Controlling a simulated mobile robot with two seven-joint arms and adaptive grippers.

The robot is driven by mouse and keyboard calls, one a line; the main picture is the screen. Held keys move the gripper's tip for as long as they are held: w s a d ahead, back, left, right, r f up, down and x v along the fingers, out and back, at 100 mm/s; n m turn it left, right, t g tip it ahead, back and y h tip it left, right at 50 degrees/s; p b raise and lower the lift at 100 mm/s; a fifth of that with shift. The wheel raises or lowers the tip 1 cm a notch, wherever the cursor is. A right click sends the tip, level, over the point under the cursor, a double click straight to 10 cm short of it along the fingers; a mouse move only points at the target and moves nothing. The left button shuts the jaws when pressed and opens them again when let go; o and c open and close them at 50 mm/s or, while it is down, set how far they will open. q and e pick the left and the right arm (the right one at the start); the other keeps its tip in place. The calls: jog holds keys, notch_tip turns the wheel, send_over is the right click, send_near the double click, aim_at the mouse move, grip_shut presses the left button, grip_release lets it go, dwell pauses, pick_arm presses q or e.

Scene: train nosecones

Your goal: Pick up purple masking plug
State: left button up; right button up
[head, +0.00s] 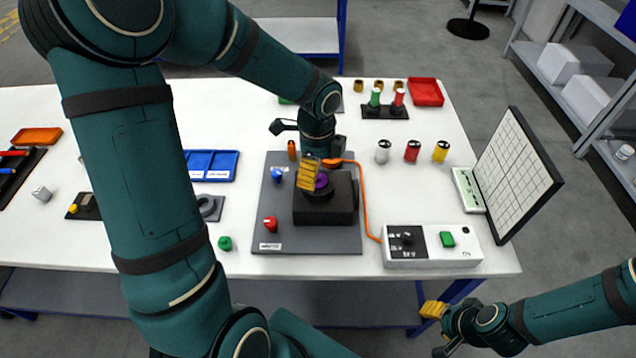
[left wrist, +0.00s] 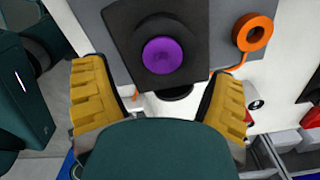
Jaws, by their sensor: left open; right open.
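The purple masking plug (head: 321,181) sits in the top of a black block (head: 334,213) on a grey board (head: 273,235). In the left wrist view the round purple plug (left wrist: 168,56) shows just beyond and between the yellow fingers. My left gripper (head: 309,175) is at the plug in the head view, and partly overlaps it. Its two fingers (left wrist: 160,105) are spread wide and empty in the left wrist view. I cannot tell whether a finger touches the block. My right gripper (head: 434,322) is off the table's front edge at the lower right, away from the plug, open.
An orange ring (left wrist: 253,32) and an orange cable (head: 364,200) lie beside the block. A red knob (head: 270,223) and a blue knob (head: 277,175) stand on the board. A white control box (head: 432,255) stands to the right. A tilted panel (head: 515,170) stands at the right edge.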

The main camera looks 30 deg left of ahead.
aim_at(318, 177)
pick_arm(q)
notch_tip(318, 177, down, 4)
jog(key=shift+w+r+b, duration=0.15)
jog(key=shift+r+b, duration=0.1)
jog(key=shift+b, duration=0.05)
jog(key=c, duration=1.1)
